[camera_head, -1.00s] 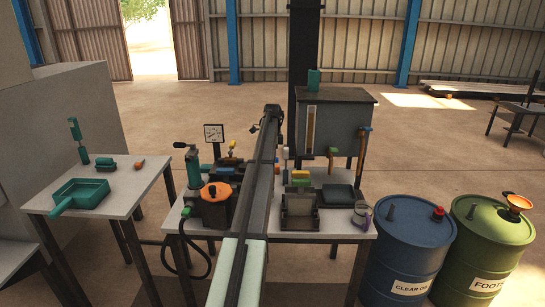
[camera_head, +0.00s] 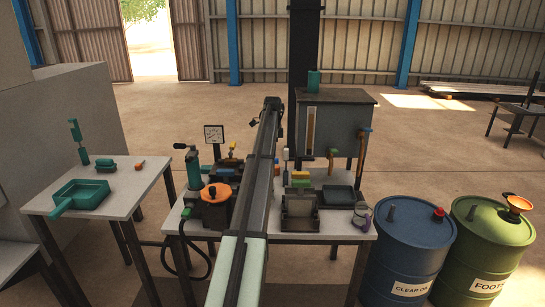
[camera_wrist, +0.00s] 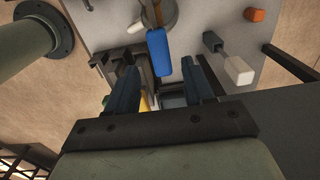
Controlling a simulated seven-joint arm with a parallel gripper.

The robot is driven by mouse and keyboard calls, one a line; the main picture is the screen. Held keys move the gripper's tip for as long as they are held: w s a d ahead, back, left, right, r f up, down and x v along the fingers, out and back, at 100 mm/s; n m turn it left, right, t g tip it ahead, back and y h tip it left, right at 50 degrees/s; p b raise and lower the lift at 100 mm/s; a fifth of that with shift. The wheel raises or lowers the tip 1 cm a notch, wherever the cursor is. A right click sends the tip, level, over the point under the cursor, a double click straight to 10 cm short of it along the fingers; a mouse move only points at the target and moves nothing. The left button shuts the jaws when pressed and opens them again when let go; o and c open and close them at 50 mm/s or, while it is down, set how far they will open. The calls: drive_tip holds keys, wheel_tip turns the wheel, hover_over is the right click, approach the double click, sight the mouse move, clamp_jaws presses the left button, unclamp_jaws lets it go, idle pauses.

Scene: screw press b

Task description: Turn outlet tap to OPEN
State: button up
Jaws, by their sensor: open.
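In the wrist view a blue tap-like handle (camera_wrist: 158,52) lies just beyond the gap between my fingertips, joined to a round metal fitting (camera_wrist: 158,14). I cannot tell for certain that it is the outlet tap, and no OPEN mark is readable. My gripper (camera_wrist: 160,68) is open, its two dark fingers spread, with no object visibly held. I see no clear contact with the handle. In the head view my arm hides the gripper. There, a pipe with a blue top (camera_head: 364,132) and a pipe with a green top (camera_head: 333,154) come off the grey tank (camera_head: 348,125).
Blue (camera_head: 405,250) and green (camera_head: 492,245) drums stand right.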

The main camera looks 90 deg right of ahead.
wheel_tip(320, 180, up, 10)
drive_tip(key=shift+r, duration=0.15)
idle(0.7)
